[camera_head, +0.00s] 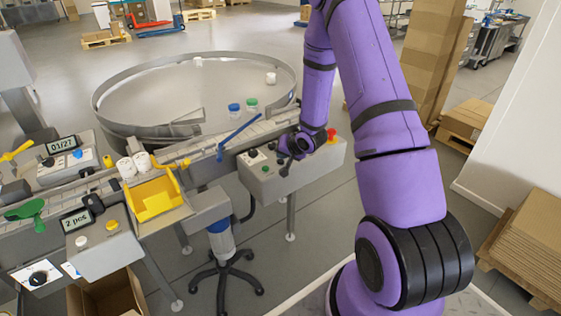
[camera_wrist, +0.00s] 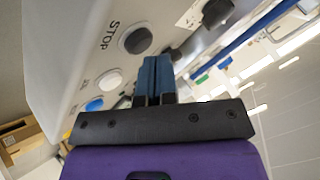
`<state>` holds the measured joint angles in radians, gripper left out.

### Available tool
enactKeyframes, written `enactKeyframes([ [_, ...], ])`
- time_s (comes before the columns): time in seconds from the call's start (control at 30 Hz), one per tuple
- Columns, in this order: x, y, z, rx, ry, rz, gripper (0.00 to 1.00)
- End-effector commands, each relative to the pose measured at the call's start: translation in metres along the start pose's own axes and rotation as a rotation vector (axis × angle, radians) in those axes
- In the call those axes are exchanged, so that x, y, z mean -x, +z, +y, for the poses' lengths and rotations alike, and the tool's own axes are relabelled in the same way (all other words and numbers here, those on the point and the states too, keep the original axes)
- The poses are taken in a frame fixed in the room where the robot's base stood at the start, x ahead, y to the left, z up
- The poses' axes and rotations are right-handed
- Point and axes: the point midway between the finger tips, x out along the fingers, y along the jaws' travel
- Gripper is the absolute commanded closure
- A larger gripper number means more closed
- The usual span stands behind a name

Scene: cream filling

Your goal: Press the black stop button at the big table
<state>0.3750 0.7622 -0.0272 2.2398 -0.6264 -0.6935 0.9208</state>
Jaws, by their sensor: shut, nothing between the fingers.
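The black stop button (camera_wrist: 137,40), a dark round cap in a grey ring beside the word STOP, is on the light panel in the wrist view. My gripper (camera_wrist: 155,62) is shut, its two blue fingers together and empty. Its fingertips are beside the button; whether they touch it I cannot tell. In the head view my gripper (camera_head: 284,160) is low over the grey control box (camera_head: 300,178), which stands in front of the big round table (camera_head: 180,90). The arm and gripper hide part of the box top there.
The box also carries a red button (camera_head: 331,134) and a green button (camera_head: 265,169). A white button (camera_wrist: 110,80) and a blue button (camera_wrist: 94,104) show in the wrist view. A blue bar (camera_head: 238,132) rises left of the box. A yellow bin (camera_head: 155,198) is further left.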

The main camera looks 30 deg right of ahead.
Motion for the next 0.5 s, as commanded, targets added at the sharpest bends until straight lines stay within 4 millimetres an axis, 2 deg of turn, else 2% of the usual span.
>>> enactKeyframes([
  [0.5, 0.0066, -0.0047, -0.0047, 0.000, 0.000, 0.000, 1.00],
])
